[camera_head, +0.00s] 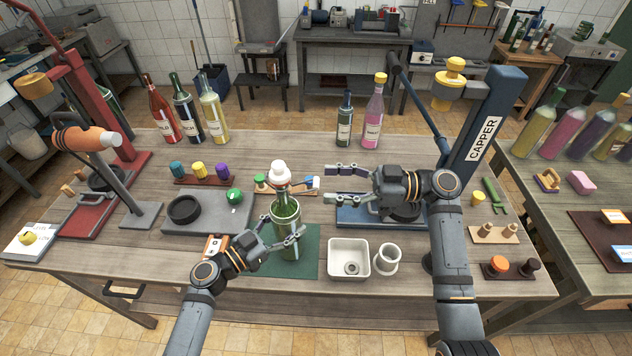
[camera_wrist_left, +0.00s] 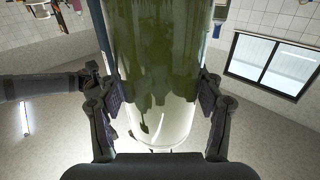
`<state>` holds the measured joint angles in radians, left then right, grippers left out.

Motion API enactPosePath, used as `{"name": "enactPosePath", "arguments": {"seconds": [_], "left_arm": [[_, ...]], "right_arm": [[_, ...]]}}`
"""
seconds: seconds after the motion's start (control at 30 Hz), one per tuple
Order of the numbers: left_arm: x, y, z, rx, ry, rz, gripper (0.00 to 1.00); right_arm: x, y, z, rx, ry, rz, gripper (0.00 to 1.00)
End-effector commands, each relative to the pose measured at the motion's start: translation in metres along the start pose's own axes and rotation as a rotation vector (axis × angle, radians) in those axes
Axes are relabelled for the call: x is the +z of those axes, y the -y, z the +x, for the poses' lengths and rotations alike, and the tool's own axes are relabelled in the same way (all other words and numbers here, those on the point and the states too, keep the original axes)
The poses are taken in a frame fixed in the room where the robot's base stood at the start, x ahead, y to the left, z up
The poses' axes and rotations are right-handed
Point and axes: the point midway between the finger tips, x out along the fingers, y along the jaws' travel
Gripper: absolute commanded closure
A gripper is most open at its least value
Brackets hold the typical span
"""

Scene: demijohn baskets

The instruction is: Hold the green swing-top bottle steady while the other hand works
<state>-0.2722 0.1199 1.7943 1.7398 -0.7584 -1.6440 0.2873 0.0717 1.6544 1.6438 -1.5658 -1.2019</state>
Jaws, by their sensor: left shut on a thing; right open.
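The green swing-top bottle (camera_head: 287,217) stands upright on the green mat (camera_head: 308,262) near the table's front, with a white stopper (camera_head: 279,173) at its top. My left gripper (camera_head: 285,243) is shut on the bottle's body from the left. In the left wrist view the green bottle (camera_wrist_left: 157,60) fills the space between the fingers of my left gripper (camera_wrist_left: 157,115), one on each side. My right gripper (camera_head: 332,184) is open and empty, to the right of the bottle's neck and apart from it. Its fingers point left, towards the stopper.
A white square basin (camera_head: 348,268) and a white cup (camera_head: 386,259) stand right of the mat. A grey tray (camera_head: 213,220) lies left of the bottle. The blue capper (camera_head: 484,132) stands behind my right arm. Several bottles, including a pink one (camera_head: 374,115), stand at the back.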

Motion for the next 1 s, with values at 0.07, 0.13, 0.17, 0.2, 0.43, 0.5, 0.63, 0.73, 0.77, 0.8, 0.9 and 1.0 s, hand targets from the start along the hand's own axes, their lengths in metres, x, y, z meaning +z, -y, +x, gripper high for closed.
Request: {"name": "enactPosePath", "arguments": {"seconds": [0.07, 0.13, 0.17, 0.2, 0.43, 0.5, 0.63, 0.73, 0.77, 0.8, 0.9, 1.0], "left_arm": [[0.0, 0.0, 0.0, -0.001, 0.001, 0.0, 0.96], [0.0, 0.0, 0.0, -0.001, 0.001, 0.0, 0.96], [0.0, 0.0, 0.0, -0.001, 0.001, 0.0, 0.96], [0.0, 0.0, 0.0, -0.001, 0.001, 0.0, 0.96], [0.0, 0.0, 0.0, -0.001, 0.001, 0.0, 0.96], [0.0, 0.0, 0.0, -0.001, 0.001, 0.0, 0.96], [0.0, 0.0, 0.0, -0.001, 0.001, 0.0, 0.96], [0.0, 0.0, 0.0, -0.001, 0.001, 0.0, 0.96], [0.0, 0.0, 0.0, -0.001, 0.001, 0.0, 0.96], [0.0, 0.0, 0.0, -0.001, 0.001, 0.0, 0.96], [0.0, 0.0, 0.0, -0.001, 0.001, 0.0, 0.96], [0.0, 0.0, 0.0, -0.001, 0.001, 0.0, 0.96]], "right_arm": [[-0.001, 0.001, 0.016, -0.001, -0.004, 0.001, 0.38], [-0.001, 0.0, 0.027, -0.001, -0.003, 0.001, 0.38], [-0.001, 0.0, 0.031, -0.001, -0.004, 0.001, 0.38], [0.0, 0.0, 0.035, 0.0, -0.002, 0.001, 0.38], [0.0, 0.0, 0.043, 0.001, 0.001, 0.002, 0.38], [0.0, 0.0, 0.043, 0.001, 0.001, 0.002, 0.38], [0.0, 0.0, 0.042, 0.001, 0.001, 0.002, 0.46], [0.0, 0.0, 0.042, 0.001, 0.001, 0.002, 0.59], [0.0, 0.0, 0.042, 0.001, 0.001, 0.002, 0.63], [0.0, 0.0, 0.042, 0.001, 0.001, 0.002, 0.69], [0.0, 0.0, 0.042, 0.001, 0.001, 0.002, 0.82], [0.0, 0.0, 0.042, 0.001, 0.001, 0.002, 0.93]]}}
